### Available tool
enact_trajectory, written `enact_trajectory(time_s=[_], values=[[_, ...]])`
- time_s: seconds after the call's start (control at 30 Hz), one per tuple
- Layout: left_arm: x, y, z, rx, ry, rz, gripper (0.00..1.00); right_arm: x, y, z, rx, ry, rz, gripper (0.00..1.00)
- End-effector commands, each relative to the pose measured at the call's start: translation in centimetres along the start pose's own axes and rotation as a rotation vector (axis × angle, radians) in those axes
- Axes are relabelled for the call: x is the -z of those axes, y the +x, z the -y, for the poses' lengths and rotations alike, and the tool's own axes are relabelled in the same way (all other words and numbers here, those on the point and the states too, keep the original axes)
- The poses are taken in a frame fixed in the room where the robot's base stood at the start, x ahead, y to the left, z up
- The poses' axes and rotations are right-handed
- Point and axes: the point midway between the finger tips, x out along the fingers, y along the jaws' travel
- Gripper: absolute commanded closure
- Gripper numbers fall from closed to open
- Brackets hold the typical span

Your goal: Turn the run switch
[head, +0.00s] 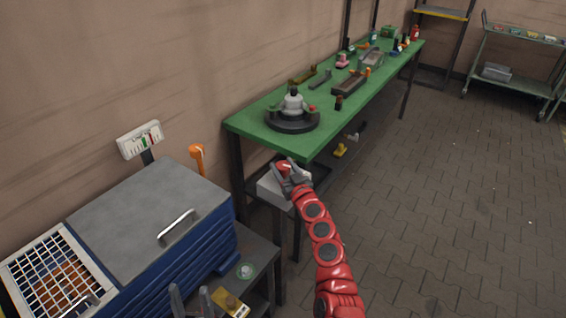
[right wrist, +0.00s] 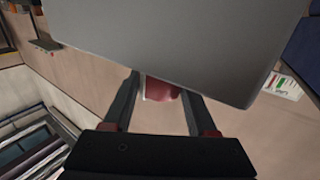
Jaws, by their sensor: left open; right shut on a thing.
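My right gripper (head: 289,177) is shut on a red knob (head: 283,166) at a grey box (head: 268,188) beside the green bench. In the right wrist view the red knob (right wrist: 162,90) sits between the two fingers, partly hidden behind the grey box (right wrist: 180,40). My left gripper (head: 191,298) is open at the bottom edge, its fingers upright and empty. A yellow plate with a dark knob (head: 231,301) lies just right of it, apparently apart from the fingers. No label shows which control is the run switch.
A blue cabinet with a grey lid (head: 145,215) and a wire basket (head: 55,280) fill the left. An orange lever (head: 197,152) and a gauge (head: 140,139) stand behind. The green bench (head: 262,133) carries several parts. The paved floor at right is clear.

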Motion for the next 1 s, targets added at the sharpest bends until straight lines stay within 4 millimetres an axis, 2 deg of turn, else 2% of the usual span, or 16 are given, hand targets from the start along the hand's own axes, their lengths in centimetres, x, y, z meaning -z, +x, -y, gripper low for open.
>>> enact_trajectory(time_s=[0.03, 0.2, 0.4, 0.7, 1.0], values=[[0.2, 1.4, 0.1, 0.000, 0.000, 0.000, 0.50, 0.7, 0.1, 0.5, -0.038, -0.003, 0.002, 0.98], [0.7, 4.3, 0.2, 0.000, 0.000, 0.000, 0.50, 0.8, 0.1, 0.3, -0.196, -0.001, 0.004, 0.98], [1.1, 6.3, 0.3, 0.000, 0.000, 0.000, 0.50, 0.3, 0.1, 0.2, -0.339, 0.000, 0.007, 0.98], [1.2, 6.8, 0.3, 0.000, 0.000, 0.000, 0.50, -0.1, 0.1, 0.1, -0.491, -0.004, 0.005, 0.98], [0.9, 5.2, 0.3, 0.000, 0.000, 0.000, 0.50, -0.3, 0.2, 0.2, -0.626, -0.011, 0.003, 0.98]])
